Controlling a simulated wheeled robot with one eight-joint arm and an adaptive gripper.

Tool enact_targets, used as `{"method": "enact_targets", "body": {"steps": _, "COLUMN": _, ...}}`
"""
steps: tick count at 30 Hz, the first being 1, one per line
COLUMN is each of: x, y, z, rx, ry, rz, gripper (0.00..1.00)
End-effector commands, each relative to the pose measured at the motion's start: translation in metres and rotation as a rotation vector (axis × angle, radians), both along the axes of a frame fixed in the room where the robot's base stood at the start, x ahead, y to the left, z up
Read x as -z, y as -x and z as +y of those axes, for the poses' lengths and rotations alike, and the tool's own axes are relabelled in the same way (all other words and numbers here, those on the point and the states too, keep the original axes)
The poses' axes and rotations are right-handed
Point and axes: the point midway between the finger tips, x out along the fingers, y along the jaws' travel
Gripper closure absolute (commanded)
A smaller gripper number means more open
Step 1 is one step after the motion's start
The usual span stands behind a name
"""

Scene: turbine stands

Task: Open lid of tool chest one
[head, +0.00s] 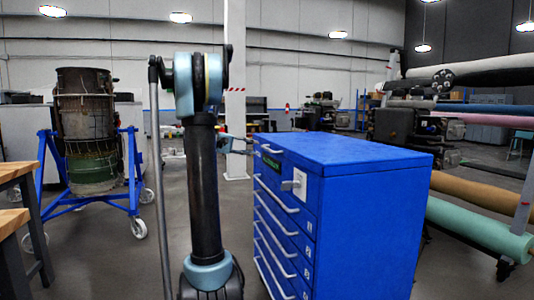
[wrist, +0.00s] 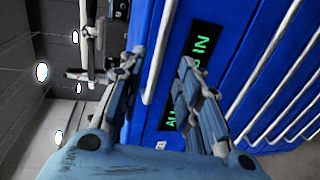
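The blue tool chest (head: 365,225) stands right of centre in the head view, with its flat lid (head: 345,150) down. A light lid handle (head: 271,149) is at the top of its front. In the wrist view the handle (wrist: 158,55) is a pale bar running between my fingertips. My gripper (wrist: 162,62) is open, with one finger on each side of the bar; I cannot tell whether either touches it. In the head view my gripper (head: 232,143) is at the chest's upper front, partly hidden behind my arm. A green-lettered display (wrist: 190,75) is partly covered by the right finger.
Several drawers with pale handles (head: 275,220) are below the lid. A turbine part on a blue wheeled stand (head: 133,190) is at left, and a wooden-topped table (head: 15,175) at near left. Rolls on a rack (head: 480,225) stand right of the chest. Floor shows between stand and chest.

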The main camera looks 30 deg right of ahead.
Motion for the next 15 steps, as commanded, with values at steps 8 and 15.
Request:
{"method": "enact_targets", "body": {"steps": 8, "x": 0.01, "y": 0.012, "z": -0.048, "rx": 0.004, "ry": 0.0, "rz": 0.001, "gripper": 0.69}}
{"method": "enact_targets", "body": {"steps": 15, "x": 0.015, "y": 0.019, "z": -0.075, "rx": 0.002, "ry": 0.0, "rz": 0.0, "gripper": 0.69}}
